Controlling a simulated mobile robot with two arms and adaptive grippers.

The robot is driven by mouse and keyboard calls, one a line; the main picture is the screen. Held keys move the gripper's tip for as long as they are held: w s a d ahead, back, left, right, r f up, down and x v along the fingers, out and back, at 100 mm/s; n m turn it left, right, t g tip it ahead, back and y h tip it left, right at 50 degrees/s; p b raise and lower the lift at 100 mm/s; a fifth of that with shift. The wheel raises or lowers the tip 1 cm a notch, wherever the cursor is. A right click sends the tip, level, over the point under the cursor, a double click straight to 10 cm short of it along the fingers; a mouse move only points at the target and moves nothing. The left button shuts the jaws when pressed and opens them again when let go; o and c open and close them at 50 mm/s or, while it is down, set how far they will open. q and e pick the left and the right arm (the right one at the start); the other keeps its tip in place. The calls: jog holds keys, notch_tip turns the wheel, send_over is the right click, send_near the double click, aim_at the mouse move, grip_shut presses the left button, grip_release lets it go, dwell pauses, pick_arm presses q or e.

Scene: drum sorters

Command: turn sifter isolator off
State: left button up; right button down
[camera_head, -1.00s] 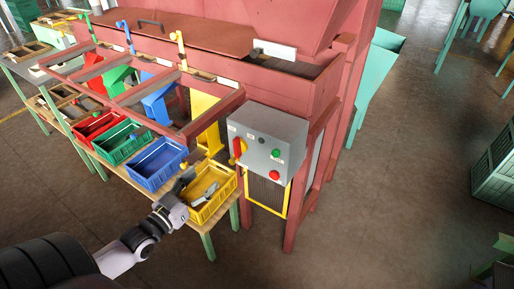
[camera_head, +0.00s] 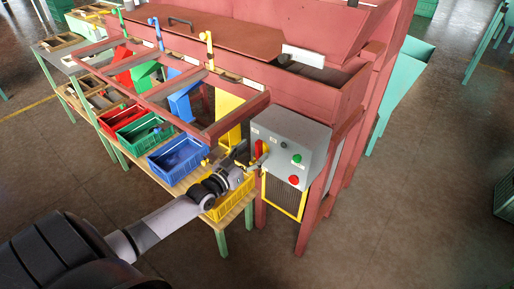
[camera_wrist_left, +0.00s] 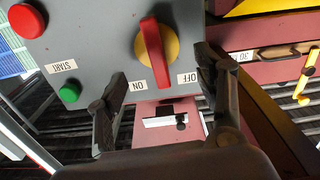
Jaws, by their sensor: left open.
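The sifter isolator is a red bar handle on a yellow disc, on the left part of the grey control box (camera_head: 297,147). In the left wrist view the isolator handle (camera_wrist_left: 154,52) appears upside down, its lower end between the ON label (camera_wrist_left: 138,85) and the OFF label (camera_wrist_left: 188,77). I cannot tell which setting it is at. My left gripper (camera_head: 255,153) is open right in front of the isolator. In the wrist view its fingers stand on either side of the handle, with gaps visible. My right gripper is not in view.
A green START button (camera_wrist_left: 69,93) and a red button (camera_wrist_left: 27,20) sit on the same box face. A yellow crate (camera_head: 230,202) lies below my left forearm, beside a blue crate (camera_head: 178,156).

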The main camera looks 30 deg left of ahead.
aim_at(262, 147)
pick_arm(q)
jog(key=shift+w+d, duration=0.1)
jog(key=shift+w, duration=1.25)
jog(key=shift+c, duration=0.4)
jog(key=c, duration=1.1)
